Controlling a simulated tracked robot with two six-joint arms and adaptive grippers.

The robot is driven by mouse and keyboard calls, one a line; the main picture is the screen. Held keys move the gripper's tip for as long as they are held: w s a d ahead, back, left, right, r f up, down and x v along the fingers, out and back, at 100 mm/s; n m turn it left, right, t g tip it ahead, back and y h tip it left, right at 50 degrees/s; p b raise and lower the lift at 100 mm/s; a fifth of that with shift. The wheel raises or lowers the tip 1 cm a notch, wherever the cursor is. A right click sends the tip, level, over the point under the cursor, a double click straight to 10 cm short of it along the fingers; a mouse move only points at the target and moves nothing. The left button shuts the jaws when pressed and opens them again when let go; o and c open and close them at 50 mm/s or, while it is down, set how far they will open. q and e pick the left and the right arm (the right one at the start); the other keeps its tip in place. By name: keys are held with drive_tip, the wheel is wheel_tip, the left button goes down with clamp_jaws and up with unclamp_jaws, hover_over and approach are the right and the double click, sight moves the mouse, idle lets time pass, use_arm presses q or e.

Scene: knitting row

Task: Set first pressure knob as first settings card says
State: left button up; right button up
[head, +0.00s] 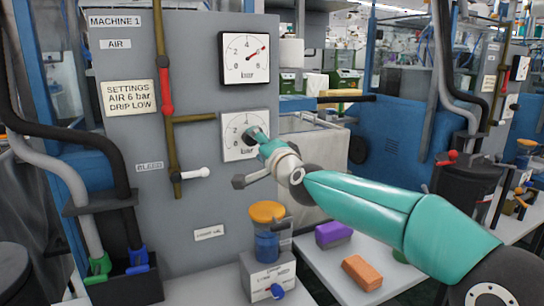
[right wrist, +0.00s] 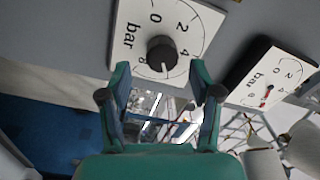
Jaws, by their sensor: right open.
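The first settings card (head: 128,98) on the Machine 1 panel reads "AIR 6 bar, DRIP LOW". The dark pressure knob (right wrist: 161,52) sits on a white dial plate (head: 232,151) marked in bar, below the round-scale gauge (head: 244,72). A pale mark shows on the knob's lower side in the right wrist view; its exact reading is unclear. The gauge's red needle points up and right. My right gripper (right wrist: 162,85) is open, its fingers apart, close in front of the dial, with the knob just beyond the fingertips and not clasped. My left gripper is not in view.
A brown pipe (head: 172,105) with red and white handles runs down the panel left of the dial. An orange-lidded jar (head: 267,212) stands below. A purple block (head: 333,233) and an orange block (head: 362,272) lie on the table at right.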

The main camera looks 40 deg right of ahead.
drive_tip(key=v, duration=0.9)
